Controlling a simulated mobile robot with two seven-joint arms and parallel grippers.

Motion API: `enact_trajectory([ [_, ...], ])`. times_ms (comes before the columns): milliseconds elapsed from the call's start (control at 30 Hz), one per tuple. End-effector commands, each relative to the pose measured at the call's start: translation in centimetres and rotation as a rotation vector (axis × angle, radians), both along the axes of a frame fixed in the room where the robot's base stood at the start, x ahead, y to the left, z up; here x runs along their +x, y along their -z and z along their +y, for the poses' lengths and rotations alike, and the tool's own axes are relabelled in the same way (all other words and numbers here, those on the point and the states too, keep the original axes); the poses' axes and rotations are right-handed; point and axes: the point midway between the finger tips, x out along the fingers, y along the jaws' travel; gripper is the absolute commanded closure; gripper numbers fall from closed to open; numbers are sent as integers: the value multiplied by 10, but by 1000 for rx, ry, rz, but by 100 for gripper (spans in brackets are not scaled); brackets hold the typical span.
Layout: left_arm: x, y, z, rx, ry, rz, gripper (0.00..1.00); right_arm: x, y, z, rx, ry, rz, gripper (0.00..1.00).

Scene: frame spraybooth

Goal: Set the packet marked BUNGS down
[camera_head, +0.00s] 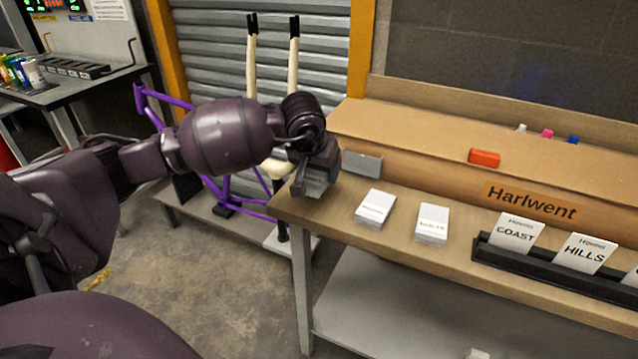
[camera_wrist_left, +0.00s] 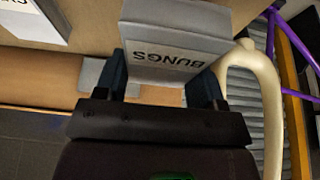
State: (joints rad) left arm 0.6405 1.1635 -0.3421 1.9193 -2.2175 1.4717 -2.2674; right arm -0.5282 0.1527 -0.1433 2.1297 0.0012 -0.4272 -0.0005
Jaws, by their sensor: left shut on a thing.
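The packet marked BUNGS (camera_wrist_left: 172,28) is pale grey with a dark-lettered label, upside down in the left wrist view. My left gripper (camera_wrist_left: 160,75) is shut on it, a dark finger on each side. In the head view my left gripper (camera_head: 313,178) is at the left end of the wooden bench (camera_head: 345,232), and the packet (camera_head: 319,188) shows only in part below it. I cannot tell whether the packet touches the bench top. My right gripper is not in view.
Two white packets (camera_head: 375,207) (camera_head: 432,224) lie to the right on the bench. A grey block (camera_head: 362,163) stands behind. Further right is a dark rack (camera_head: 560,272) with cards COAST and HILLS. A purple bicycle frame (camera_head: 228,200) stands left of the bench.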

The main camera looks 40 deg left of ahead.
Motion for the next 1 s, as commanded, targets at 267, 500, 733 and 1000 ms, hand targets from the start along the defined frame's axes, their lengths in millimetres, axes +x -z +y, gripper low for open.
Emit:
enact_trajectory([
  [267, -1, 38, -1, -2, -1, 5, 61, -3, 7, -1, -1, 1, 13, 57],
  [500, 0, 38, 0, 0, 0, 0, 61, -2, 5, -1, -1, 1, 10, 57],
  [733, 0, 42, 0, 0, 0, 2, 32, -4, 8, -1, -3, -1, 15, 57],
  [1000, 0, 42, -1, 0, 0, 2, 11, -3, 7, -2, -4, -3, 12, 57],
])
